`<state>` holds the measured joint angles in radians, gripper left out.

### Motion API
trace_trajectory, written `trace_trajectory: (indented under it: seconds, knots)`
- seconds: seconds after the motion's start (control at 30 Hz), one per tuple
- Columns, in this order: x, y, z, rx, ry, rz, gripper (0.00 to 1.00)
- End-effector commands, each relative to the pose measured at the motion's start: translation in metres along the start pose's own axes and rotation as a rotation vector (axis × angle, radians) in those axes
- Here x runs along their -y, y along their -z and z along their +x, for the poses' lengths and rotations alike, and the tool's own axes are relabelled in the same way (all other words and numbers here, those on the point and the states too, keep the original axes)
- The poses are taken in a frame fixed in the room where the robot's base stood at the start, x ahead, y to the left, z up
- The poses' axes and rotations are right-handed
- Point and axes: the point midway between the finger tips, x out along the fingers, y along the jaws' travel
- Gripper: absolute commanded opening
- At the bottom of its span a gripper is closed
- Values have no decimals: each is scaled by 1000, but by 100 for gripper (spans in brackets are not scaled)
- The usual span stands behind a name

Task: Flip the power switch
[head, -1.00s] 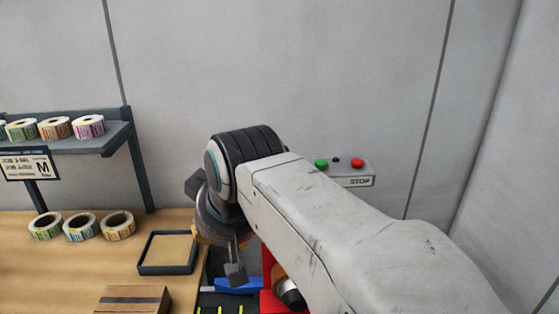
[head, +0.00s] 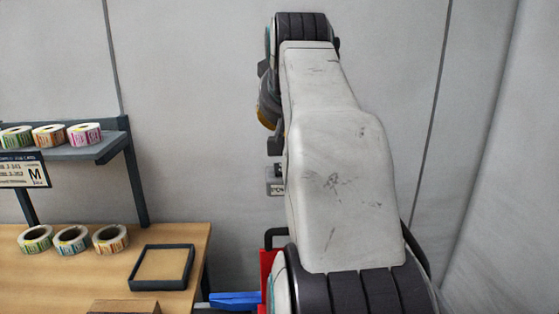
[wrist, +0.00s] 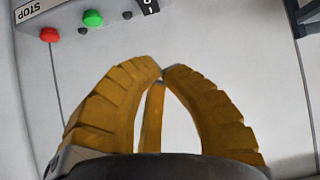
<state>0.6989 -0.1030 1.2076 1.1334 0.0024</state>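The power switch (wrist: 148,6) is a dark part beside an "I O" label, cut by the top edge of the wrist view. It is on the grey control box (wrist: 68,12), which also has a green button (wrist: 93,18) and a red STOP button (wrist: 49,34). In the head view only the left end of the box (head: 275,189) shows; my arm hides the rest. My gripper (wrist: 161,72) has its yellow fingertips together with nothing between them. In the wrist view the tips are below the switch, apart from it.
A wooden table (head: 190,215) with label rolls (head: 72,240) and a black-framed tray (head: 160,270) stands at left. A shelf (head: 90,150) with more rolls is above it. A red part (head: 266,262) and a blue part (head: 235,300) sit low beside my arm. The wall above is bare.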

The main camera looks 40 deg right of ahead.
Motion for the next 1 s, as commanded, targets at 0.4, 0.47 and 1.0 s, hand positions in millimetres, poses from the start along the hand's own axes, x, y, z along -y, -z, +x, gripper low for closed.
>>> trace_trajectory:
  seconds: [0.4,0.47,1.0]
  knots:
    - [-2,2,0,-4,-4,3,0]
    - [-2,2,1,-4,-4,3,0]
    - [-2,1,70,0,-4,3,0]
